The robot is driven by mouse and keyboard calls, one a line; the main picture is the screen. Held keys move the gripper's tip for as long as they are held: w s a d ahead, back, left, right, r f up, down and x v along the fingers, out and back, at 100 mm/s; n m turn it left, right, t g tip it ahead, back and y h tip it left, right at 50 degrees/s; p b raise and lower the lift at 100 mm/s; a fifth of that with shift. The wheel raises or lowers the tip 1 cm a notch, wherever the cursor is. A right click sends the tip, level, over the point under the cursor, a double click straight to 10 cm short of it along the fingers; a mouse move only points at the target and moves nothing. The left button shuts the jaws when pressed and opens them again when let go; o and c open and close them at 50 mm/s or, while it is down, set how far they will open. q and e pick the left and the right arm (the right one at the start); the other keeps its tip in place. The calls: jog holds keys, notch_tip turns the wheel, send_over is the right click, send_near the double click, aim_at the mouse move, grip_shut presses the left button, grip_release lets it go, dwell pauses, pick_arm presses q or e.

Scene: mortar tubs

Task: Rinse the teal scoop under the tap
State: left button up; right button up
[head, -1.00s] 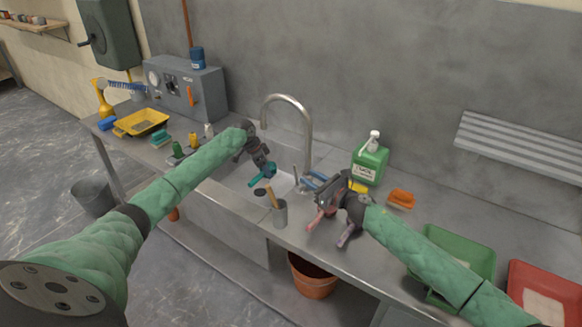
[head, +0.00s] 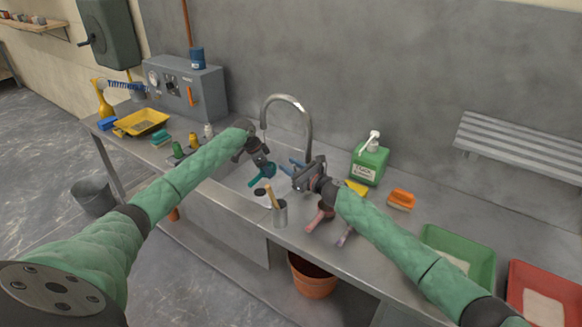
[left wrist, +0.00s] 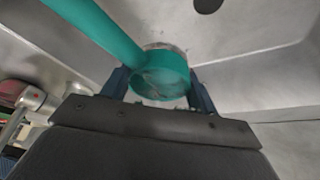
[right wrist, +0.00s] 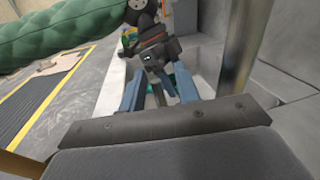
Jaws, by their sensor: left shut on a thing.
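The teal scoop (head: 262,178) is held low in the basin of the sink (head: 238,184). My left gripper (left wrist: 158,88) is shut on the scoop, its blue fingers either side of the round bowl, and the handle points up and left in the left wrist view. The tap (head: 308,125) arches over the sink; its spout end is above and close to my left gripper. I cannot tell whether water runs. My right gripper (head: 288,168) is open and empty beside the tap's base; in the right wrist view its fingers (right wrist: 157,92) are spread, facing my left gripper.
A grey cup (head: 280,214) with a wooden handle stands at the sink's front edge. A red tool (head: 319,217) and a purple one (head: 345,237) lie right of it. A green soap bottle (head: 370,163), yellow sponge (head: 357,187) and orange brush (head: 401,200) are behind my right arm.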

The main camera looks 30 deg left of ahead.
grip_shut()
jog(key=shift+d+r+y, duration=0.2)
jog(key=shift+d+y, duration=0.4)
jog(key=shift+y, duration=0.2)
dwell(0.3)
grip_release()
jog(key=shift+d, duration=0.1)
